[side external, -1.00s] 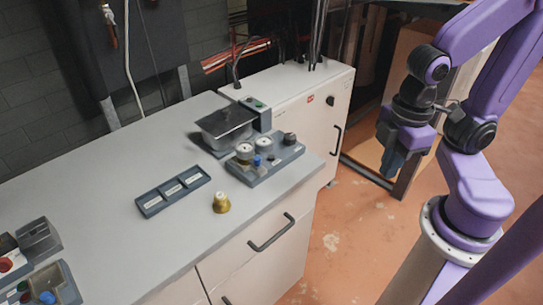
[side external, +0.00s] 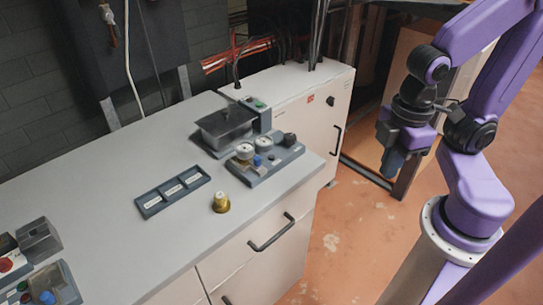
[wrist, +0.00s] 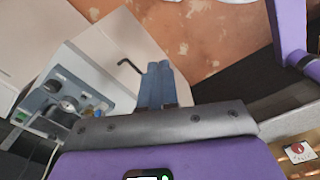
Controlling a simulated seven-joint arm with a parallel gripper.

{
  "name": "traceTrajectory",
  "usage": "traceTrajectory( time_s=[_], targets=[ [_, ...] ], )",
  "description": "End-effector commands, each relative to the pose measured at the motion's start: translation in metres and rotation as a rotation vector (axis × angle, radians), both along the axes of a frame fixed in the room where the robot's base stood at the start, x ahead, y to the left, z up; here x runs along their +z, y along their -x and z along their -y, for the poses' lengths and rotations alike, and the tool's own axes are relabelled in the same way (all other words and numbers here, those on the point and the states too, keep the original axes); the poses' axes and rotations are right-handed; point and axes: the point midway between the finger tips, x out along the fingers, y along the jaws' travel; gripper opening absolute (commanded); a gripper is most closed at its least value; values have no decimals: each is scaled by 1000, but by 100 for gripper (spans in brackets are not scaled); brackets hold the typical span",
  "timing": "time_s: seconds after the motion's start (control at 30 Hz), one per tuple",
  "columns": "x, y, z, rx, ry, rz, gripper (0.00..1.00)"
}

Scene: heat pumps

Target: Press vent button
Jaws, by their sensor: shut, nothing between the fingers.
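My gripper (side external: 392,166) is shut and empty. It hangs over the floor to the right of the counter, well apart from everything on it. Its blue-grey fingers also show side by side in the wrist view (wrist: 160,68). A small grey box with a green button (side external: 257,103) stands at the back of the counter. In front of it is a grey panel (side external: 272,170) with two round gauges, a blue knob (side external: 257,160) and a black knob (side external: 291,139). I cannot read which control is the vent button.
A lidded grey container (side external: 225,125) stands beside the panel. A labelled three-part tray (side external: 172,191) and a brass fitting (side external: 221,202) lie on the counter (side external: 110,200). More controls, including a red button (side external: 6,265), are at the left edge. Open floor lies under my gripper.

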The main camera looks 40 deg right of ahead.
Motion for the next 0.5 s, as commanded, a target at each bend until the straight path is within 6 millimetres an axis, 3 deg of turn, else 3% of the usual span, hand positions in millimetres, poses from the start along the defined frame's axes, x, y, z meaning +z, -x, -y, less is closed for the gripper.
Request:
traceTrajectory(
  time_s=[0.5],
  targets=[
    [-1,-6,-2,-25,-6,13,0]
  ],
)
